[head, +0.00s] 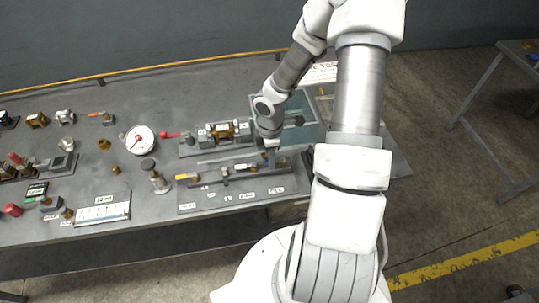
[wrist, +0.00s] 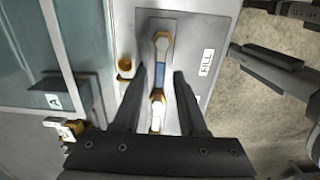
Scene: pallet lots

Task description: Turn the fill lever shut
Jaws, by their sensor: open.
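The fill valve sits on a pale plate in the wrist view, beside a label reading FILL (wrist: 207,62). A blue strip, apparently the fill lever (wrist: 161,76), lies between two brass-coloured fittings, roughly in line with them. My gripper (wrist: 160,70) is open, one finger on each side of the blue strip, with gaps visible on both sides. I cannot tell the height of the fingertips above it. In the head view my gripper (head: 271,152) is low over the right end of the labelled plate, and the arm hides most of the valve.
A clear-walled tank (head: 312,132) stands right behind my gripper. A block marked A (wrist: 52,101) and a small brass fitting (wrist: 125,67) are nearby. A yellow-handled valve (head: 188,177) and a red-handled unit (head: 170,135) lie to the left. Dark bars flank the plate's right.

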